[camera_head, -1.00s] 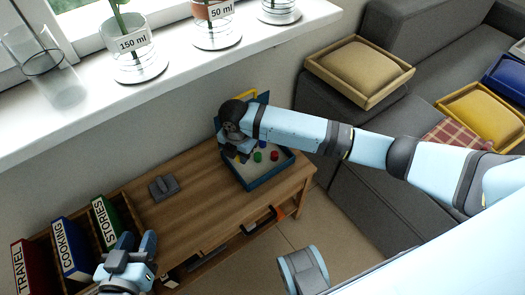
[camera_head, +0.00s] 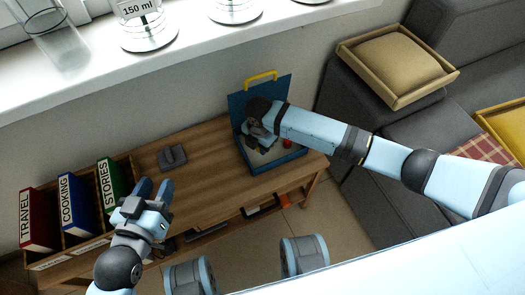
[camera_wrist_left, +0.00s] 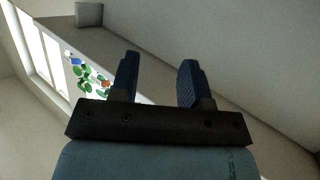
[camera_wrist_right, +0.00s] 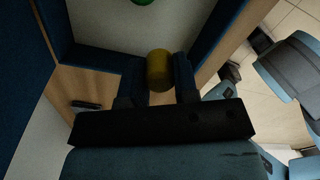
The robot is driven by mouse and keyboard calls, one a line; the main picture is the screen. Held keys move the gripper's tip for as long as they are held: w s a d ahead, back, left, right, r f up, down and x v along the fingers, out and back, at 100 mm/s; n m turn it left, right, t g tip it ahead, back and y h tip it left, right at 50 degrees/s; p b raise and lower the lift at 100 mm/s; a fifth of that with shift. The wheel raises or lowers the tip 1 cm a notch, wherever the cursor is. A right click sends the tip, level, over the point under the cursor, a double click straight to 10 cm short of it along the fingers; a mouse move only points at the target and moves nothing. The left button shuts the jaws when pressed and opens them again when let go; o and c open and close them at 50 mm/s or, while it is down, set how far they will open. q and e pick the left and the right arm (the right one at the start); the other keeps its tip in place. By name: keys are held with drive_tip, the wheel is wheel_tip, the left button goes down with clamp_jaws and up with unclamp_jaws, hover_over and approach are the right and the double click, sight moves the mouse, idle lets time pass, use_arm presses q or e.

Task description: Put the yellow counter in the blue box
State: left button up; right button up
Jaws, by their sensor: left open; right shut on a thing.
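The blue box (camera_head: 286,160) stands open on the right end of the wooden table, its lid raised at the back with a yellow handle (camera_head: 260,76). My right gripper (camera_head: 260,147) is low at the box. In the right wrist view it is shut on the yellow counter (camera_wrist_right: 159,68), a small cylinder between the fingertips, close to the box wall (camera_wrist_right: 95,57). I cannot tell how high it is above the floor of the box. The arm hides the counter in the head view. My left gripper (camera_head: 155,190) is open and empty, above the table's left part.
A red counter (camera_head: 287,143) lies in the box, and a green counter (camera_wrist_right: 143,2) shows in the right wrist view. A grey object (camera_head: 172,158) sits on the table. Binders (camera_head: 74,205) stand in a wooden rack at left. The windowsill (camera_head: 180,52) holds glass vessels.

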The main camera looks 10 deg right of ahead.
sight(260, 157)
wheel_tip(260, 157, down, 5)
drive_tip(key=shift+r+b, duration=0.1)
drive_tip(key=shift+b, duration=0.7)
use_arm(q)
drive_tip(key=r, duration=0.1)
drive_tip(key=d+r+t+h, duration=0.1)
drive_tip(key=r, duration=0.1)
drive_tip(key=shift+w+d+r+t, duration=0.15)
drive_tip(key=shift+w+d+t, duration=0.05)
drive_tip(key=shift+w+t, duration=0.1)
use_arm(e)
drive_tip(key=o, duration=0.9)
